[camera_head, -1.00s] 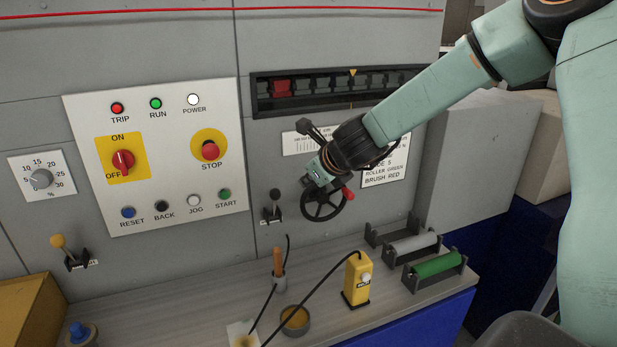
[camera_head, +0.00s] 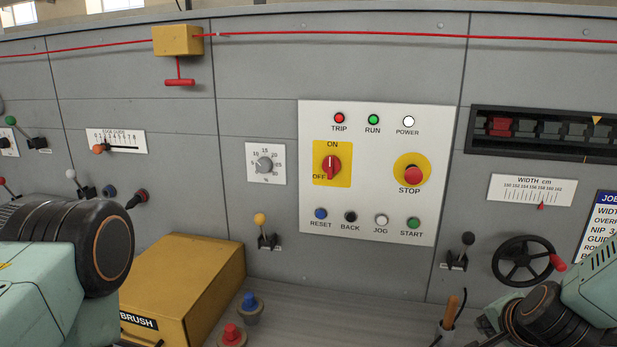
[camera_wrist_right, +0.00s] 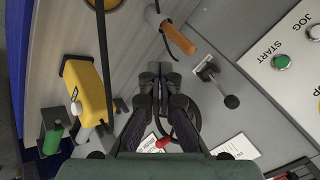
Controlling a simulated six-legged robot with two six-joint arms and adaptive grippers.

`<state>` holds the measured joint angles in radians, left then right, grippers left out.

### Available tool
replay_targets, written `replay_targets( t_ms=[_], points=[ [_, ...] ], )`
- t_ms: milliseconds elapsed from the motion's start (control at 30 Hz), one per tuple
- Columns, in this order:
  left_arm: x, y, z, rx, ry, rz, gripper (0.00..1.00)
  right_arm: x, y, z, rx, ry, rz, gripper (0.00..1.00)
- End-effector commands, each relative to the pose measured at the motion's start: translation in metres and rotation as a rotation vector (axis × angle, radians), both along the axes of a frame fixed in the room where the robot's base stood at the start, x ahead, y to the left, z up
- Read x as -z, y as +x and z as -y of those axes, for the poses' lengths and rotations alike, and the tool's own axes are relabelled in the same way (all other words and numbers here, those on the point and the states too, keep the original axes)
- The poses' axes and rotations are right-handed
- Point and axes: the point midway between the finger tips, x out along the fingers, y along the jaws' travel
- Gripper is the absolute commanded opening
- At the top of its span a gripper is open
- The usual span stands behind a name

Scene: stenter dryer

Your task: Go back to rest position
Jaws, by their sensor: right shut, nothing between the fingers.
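My right arm comes in at the lower right of the head view, and its gripper (camera_head: 488,332) is low, at the bottom edge, partly cut off. In the right wrist view the right gripper (camera_wrist_right: 160,72) has its dark fingers together, with nothing between them. The black handwheel (camera_head: 497,262) with a red knob (camera_head: 558,263) is above the right wrist and clear of the fingers; its red knob also shows in the wrist view (camera_wrist_right: 163,143). At the left edge of the head view is my left arm; its gripper is out of view.
The control panel (camera_head: 436,150) with its lamps and buttons fills the middle. A wooden-handled tool (camera_head: 452,308) stands near my right gripper, and also shows in the wrist view (camera_wrist_right: 178,37). A yellow pendant (camera_wrist_right: 87,92), a yellow brush box (camera_head: 190,275) and two capped pots stand on the shelf.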

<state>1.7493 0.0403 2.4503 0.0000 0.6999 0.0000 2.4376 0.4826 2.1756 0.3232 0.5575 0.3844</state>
Motion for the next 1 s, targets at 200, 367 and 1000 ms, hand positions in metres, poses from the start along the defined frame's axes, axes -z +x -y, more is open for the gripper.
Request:
replay_targets(
  t_ms=[200, 367, 1000],
  points=[
    [0.054, 0.001, 0.0, 0.0, 0.0, 0.001, 0.4, 0.132, -0.074, -0.042, -0.434, -0.267, -0.206, 0.0],
    [0.086, 0.001, 0.0, 0.0, 0.0, 0.001, 0.4, 0.211, -0.138, -0.068, -0.709, -0.36, -0.34, 0.0],
    [0.168, 0.001, 0.0, 0.0, 0.0, 0.001, 0.4, 0.374, -0.329, -0.102, -1.1, -0.298, -0.711, 0.0]
  ],
)
